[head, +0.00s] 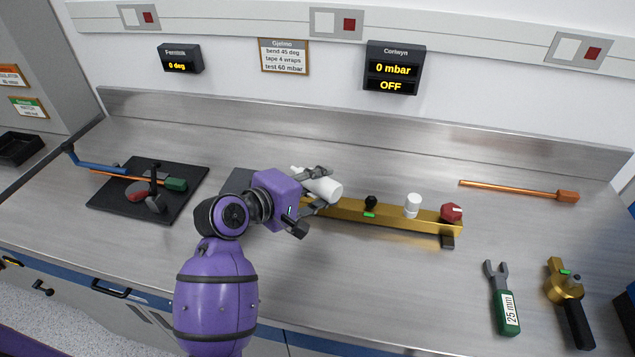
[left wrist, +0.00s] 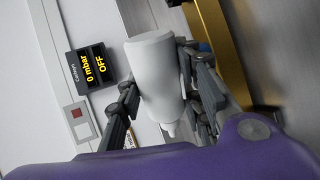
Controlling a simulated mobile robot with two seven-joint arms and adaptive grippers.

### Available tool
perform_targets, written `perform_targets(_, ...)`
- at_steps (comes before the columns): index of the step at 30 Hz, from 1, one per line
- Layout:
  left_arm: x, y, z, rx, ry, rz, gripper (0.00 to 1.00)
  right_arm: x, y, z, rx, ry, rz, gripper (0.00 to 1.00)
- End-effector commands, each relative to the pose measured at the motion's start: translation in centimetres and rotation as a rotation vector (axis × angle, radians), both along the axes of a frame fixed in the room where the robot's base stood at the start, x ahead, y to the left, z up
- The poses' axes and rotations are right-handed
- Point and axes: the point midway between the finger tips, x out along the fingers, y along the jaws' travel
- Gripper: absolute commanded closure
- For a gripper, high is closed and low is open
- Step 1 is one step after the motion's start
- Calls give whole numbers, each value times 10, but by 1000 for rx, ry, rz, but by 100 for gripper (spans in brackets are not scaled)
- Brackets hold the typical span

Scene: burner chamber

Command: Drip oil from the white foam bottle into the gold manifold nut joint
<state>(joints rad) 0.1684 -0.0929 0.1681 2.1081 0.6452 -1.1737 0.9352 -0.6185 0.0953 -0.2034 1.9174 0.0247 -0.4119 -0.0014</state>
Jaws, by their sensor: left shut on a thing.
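My left gripper (head: 309,196) is shut on the white bottle (head: 326,190), above the left end of the gold manifold (head: 395,217). The bottle lies tilted, close to sideways, with its base to the right and its narrow tip toward the left. The left wrist view shows the bottle (left wrist: 155,75) between the dark fingers, its nozzle (left wrist: 170,129) pointing down in that picture. The gold manifold (left wrist: 222,50) is apart from it there. The nut joint cannot be made out; my gripper and the bottle cover the manifold's left end. My right gripper is in neither view.
The manifold carries a black knob (head: 371,202), a white fitting (head: 412,204) and a red knob (head: 451,212). A black mat (head: 180,175) with tools lies left. A copper rod (head: 510,189), green wrench (head: 502,300) and gold-black tool (head: 568,300) lie right. The front-middle bench is clear.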

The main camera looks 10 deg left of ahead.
Motion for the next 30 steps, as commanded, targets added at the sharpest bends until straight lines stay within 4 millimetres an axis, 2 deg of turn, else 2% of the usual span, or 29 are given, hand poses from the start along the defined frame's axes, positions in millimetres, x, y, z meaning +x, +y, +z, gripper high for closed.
perform_targets(11, 0, 1, 1, -2, -1, 0, 100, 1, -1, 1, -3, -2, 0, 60)
perform_targets(21, 2, 3, 16, -152, 93, 1, 100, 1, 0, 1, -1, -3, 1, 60)
perform_targets(30, 2, 3, 18, -176, 109, 0, 100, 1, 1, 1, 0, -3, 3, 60)
